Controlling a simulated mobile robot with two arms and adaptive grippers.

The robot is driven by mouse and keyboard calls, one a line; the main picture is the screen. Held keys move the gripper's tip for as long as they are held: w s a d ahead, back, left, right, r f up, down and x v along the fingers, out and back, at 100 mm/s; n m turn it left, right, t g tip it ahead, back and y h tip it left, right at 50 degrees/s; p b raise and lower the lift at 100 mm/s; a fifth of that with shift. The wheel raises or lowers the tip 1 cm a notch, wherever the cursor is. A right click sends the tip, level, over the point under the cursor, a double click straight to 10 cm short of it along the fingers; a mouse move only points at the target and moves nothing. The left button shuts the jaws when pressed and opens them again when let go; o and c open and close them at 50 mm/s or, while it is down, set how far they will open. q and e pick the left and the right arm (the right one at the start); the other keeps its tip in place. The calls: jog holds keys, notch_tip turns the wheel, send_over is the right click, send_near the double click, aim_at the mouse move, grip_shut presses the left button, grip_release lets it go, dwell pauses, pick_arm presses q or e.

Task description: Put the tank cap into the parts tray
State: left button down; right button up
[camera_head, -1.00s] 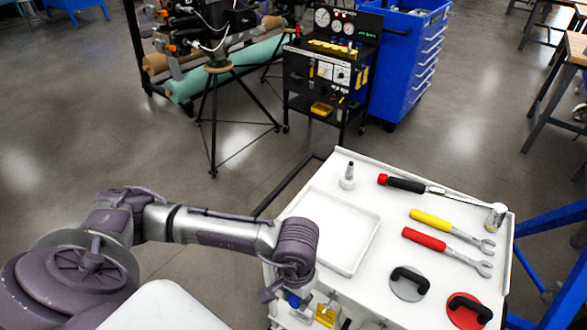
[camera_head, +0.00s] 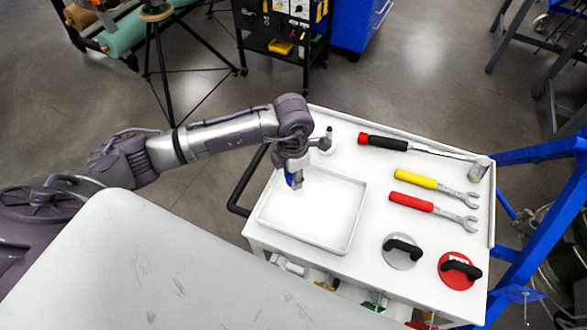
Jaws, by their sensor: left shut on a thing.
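My left gripper (camera_head: 294,172) hangs over the upper left part of the parts tray, pointing down. It is shut on a small blue piece, the tank cap (camera_head: 293,181), which is mostly hidden by the fingers. The parts tray (camera_head: 345,236) is a shallow white square tray on the left side of the white cart top. The cap appears over the tray's inside, near its back left corner; I cannot tell whether it touches the floor of the tray. My right gripper is not in view.
On the cart (camera_head: 440,285) lie a red-and-black torque wrench (camera_head: 385,142), a yellow wrench (camera_head: 420,180), a red wrench (camera_head: 415,203), a grey handled disc (camera_head: 398,262) and a red handled disc (camera_head: 457,282). A small nozzle-like part (camera_head: 328,146) stands behind the tray, close to my arm.

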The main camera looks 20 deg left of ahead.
pick_arm(q)
jog(key=shift+w+n, duration=0.25)
jog(key=shift+n, duration=0.65)
jog(key=shift+f+b, duration=0.55)
jog(key=shift+f, duration=0.1)
jog(key=b, duration=0.4)
send_over(293, 197)
notch_tip(293, 197, down, 6)
jog(key=shift+r, duration=0.2)
jog(key=shift+d+f+b, duration=0.1)
jog(key=shift+f+b, duration=0.4)
jog(key=shift+f, duration=0.05)
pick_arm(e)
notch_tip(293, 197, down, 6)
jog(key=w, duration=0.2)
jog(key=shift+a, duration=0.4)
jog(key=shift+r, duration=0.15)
pick_arm(q)
jog(key=shift+f+b, duration=0.3)
jog(key=shift+f, duration=0.05)
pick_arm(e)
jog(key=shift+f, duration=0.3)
